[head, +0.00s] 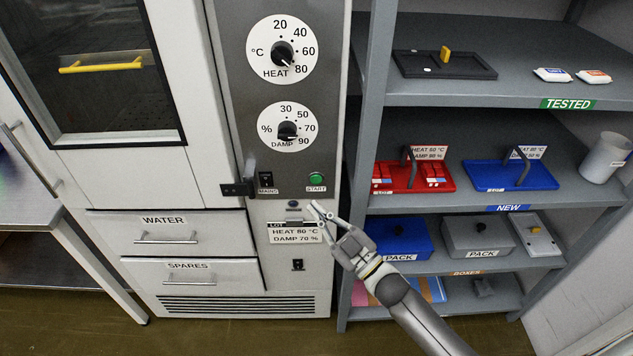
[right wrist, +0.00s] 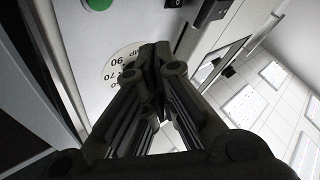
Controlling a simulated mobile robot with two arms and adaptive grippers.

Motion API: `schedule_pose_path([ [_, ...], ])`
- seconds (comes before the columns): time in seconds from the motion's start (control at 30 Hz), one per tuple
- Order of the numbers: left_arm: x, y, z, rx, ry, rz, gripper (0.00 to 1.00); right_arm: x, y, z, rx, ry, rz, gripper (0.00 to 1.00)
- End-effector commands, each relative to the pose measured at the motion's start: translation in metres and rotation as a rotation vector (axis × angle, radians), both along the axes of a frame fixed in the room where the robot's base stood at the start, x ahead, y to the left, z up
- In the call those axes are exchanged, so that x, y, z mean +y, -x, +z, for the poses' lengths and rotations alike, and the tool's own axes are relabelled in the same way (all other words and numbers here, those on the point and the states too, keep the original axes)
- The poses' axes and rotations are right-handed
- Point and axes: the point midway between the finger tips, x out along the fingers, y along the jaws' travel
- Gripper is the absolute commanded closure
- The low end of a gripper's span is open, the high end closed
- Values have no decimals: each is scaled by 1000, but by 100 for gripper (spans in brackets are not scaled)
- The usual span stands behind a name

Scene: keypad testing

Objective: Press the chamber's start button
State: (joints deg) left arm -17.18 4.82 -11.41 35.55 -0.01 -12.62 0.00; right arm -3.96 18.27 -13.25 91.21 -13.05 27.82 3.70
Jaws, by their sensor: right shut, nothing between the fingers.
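The green START button (head: 316,178) sits on the grey control panel (head: 235,60) of the chamber, right of the black MAINS switch (head: 266,180). It also shows at the top left of the right wrist view (right wrist: 98,4). My right gripper (head: 313,208) is shut and empty. Its tips are a little below the button in the head view, near the LOT card reading HEAT 80 °C, DAMP 70 % (head: 295,236). I cannot tell how far they are from the panel. The HEAT dial (head: 282,54) and DAMP dial (head: 287,131) are above. My left gripper is not in view.
A black latch handle (head: 238,188) juts out left of the MAINS switch. The shelf unit (head: 372,110) stands close on the right, with a red tray (head: 412,177), blue tray (head: 510,174) and boxes. WATER (head: 165,238) and SPARES (head: 190,281) drawers are below left.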

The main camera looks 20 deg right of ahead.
Motion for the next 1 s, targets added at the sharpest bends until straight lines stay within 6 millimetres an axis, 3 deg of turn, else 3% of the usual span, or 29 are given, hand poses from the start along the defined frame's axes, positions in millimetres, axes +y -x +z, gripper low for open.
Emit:
schedule_pose_path([
  [0.43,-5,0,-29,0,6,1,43,-16,-57,-2,-1,2,-1,100],
  [1.0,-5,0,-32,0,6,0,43,-19,-67,-1,2,0,-1,100],
])
